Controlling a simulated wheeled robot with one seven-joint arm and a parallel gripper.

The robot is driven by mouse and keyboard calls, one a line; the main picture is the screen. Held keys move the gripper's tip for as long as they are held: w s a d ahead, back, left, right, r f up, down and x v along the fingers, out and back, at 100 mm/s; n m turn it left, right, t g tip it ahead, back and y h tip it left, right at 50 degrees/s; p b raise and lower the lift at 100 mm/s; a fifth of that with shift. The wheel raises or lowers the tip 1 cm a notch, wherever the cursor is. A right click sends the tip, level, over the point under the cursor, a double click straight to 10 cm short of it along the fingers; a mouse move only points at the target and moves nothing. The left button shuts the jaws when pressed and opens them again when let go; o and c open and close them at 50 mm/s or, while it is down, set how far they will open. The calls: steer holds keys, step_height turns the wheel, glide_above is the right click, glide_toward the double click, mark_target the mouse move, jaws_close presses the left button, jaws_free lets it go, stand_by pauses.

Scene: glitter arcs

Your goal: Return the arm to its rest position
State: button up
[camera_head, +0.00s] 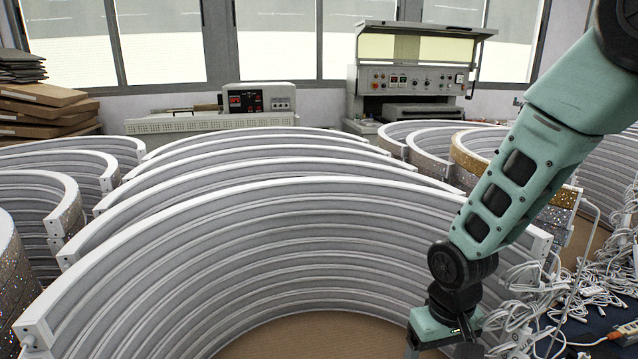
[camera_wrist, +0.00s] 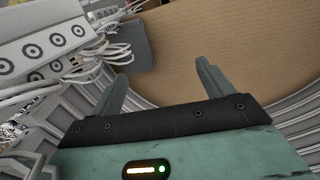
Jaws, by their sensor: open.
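My arm reaches down from the upper right in the head view. My gripper (camera_wrist: 162,88) shows in the wrist view with its two fingers spread apart. Nothing is between the fingers. In the head view the wrist is low at the bottom right, in front of the white arcs, and the fingertips are out of the frame.
Large white arcs (camera_head: 300,205) in stacks fill the middle. Glitter-faced arcs (camera_head: 22,290) stand at the left edge. White cables (camera_head: 600,280) lie tangled at the right, close to my wrist. Flat boxes (camera_head: 40,105) and a control machine (camera_head: 415,75) stand at the back.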

steer(key=s+a+r+n, duration=0.2)
steer(key=s+a+r, duration=0.1)
steer(key=s+r, duration=0.3)
steer(key=s+a+r+n, duration=0.3)
steer(key=s+r, duration=0.4)
steer(key=s, duration=0.4)
steer(key=shift+a+r+y, duration=0.25)
steer(key=shift+a+y, duration=0.05)
steer(key=shift+a, duration=0.1)
steer(key=shift+s+r+n, duration=0.15)
steer(key=shift+s+n, duration=0.15)
steer(key=shift+s, duration=0.25)
steer(key=shift+c, duration=0.3)
